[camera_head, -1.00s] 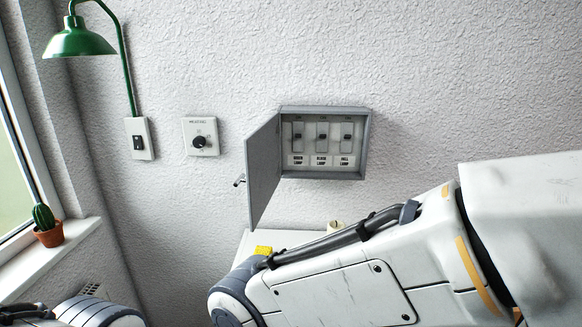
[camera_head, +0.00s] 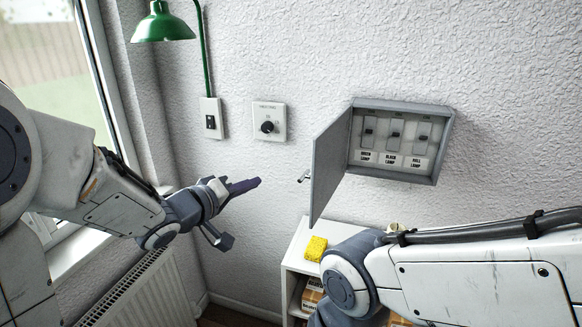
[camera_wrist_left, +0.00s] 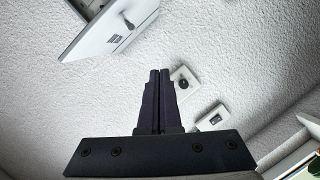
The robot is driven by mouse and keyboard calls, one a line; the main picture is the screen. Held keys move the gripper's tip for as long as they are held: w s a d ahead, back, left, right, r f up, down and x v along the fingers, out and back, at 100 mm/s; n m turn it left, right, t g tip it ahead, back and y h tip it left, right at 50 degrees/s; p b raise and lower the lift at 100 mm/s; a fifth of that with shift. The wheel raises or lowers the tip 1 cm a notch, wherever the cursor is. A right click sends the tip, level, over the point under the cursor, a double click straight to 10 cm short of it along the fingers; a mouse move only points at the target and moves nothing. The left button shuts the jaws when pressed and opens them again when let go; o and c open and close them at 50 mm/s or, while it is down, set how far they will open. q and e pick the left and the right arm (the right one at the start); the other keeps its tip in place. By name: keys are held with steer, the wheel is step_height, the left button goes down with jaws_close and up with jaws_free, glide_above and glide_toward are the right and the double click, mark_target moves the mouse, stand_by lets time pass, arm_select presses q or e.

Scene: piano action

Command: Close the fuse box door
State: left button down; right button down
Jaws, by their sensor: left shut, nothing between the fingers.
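The grey fuse box (camera_head: 440,150) is on the wall, with several switches showing inside. Its door (camera_head: 330,167) is hinged on the box's left side and stands open, swung out from the wall. A small handle (camera_head: 304,178) sticks out from the door's outer face. My left gripper (camera_head: 258,182) is shut and empty, to the left of the door and apart from it. In the left wrist view the shut fingers (camera_wrist_left: 160,75) point up the picture, and the door (camera_wrist_left: 105,25) with its handle shows at upper left. My right arm comes in at lower right; its gripper is not seen.
A dial plate (camera_head: 269,121) and a switch plate (camera_head: 211,118) under a green lamp (camera_head: 163,24) are on the wall left of the box. A white shelf unit (camera_head: 296,262) with a yellow sponge (camera_head: 315,249) stands below the door. A radiator (camera_head: 140,290) is at lower left.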

arm_select(q)
steer(key=w+d+h+p, duration=0.2)
steer(key=w+d+p, duration=0.3)
steer(key=d, duration=0.4)
steer(key=shift+w+f+n, duration=0.3)
steer(key=shift+w+n, duration=0.1)
steer(key=shift+w, duration=0.05)
